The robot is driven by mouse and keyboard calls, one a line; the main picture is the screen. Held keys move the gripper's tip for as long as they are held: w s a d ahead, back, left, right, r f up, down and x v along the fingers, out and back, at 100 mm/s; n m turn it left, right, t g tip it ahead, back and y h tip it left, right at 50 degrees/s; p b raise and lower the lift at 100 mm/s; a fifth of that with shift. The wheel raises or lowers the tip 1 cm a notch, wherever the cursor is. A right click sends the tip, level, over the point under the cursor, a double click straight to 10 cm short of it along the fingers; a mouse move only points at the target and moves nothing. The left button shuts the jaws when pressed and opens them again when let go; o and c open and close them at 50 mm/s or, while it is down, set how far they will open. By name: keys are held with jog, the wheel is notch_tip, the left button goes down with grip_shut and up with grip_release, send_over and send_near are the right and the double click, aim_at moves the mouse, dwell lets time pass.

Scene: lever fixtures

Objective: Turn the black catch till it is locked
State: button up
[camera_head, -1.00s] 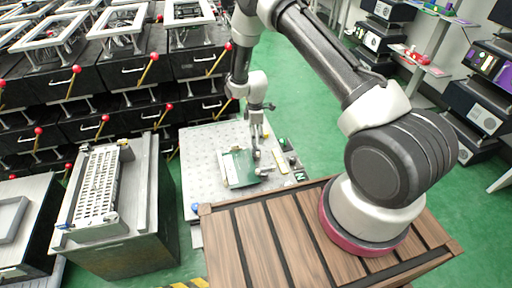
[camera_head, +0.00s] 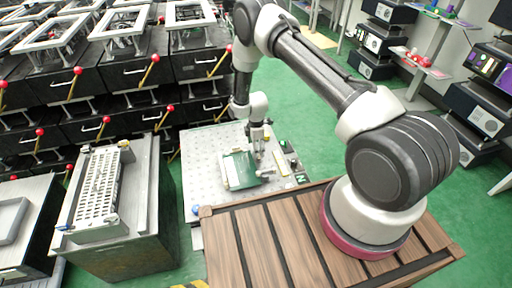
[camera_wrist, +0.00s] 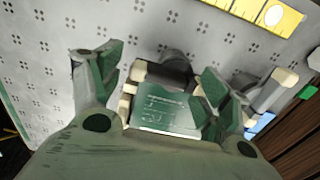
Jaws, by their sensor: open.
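A green fixture plate (camera_head: 238,171) lies on the perforated metal board, and its lettered face (camera_wrist: 168,115) shows in the wrist view. A dark, rounded part (camera_wrist: 172,68) with a pale block at its left sits at the plate's edge; it appears to be the black catch. My gripper (camera_head: 257,146) points down over the fixture in the head view. In the wrist view my gripper (camera_wrist: 160,75) is open, one finger left of the dark part and the other to its right, overlapping the fixture. I cannot tell whether either finger touches. The catch is largely hidden in the head view.
The perforated board (camera_head: 205,160) has clear room left of the fixture. A grey cylinder with cream ends (camera_wrist: 268,92) lies close to the right finger. A yellow strip (camera_wrist: 265,14) is on the board beyond. A slatted wooden top (camera_head: 270,235) is in front.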

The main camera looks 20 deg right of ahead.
jog(key=c, duration=1)
jog(key=m, duration=0.4)
jog(key=shift+d+m, duration=0.4)
jog(key=m, duration=0.4)
jog(key=shift+s+d+m, duration=0.25)
jog(key=shift+d+m, duration=0.05)
jog(key=m, duration=0.4)
jog(key=shift+s+d, duration=0.2)
jog(key=shift+s, duration=0.15)
jog(key=shift+s+m, duration=0.15)
jog(key=shift+m, duration=1)
jog(key=shift+s+m, duration=0.15)
jog(key=shift+m, duration=1)
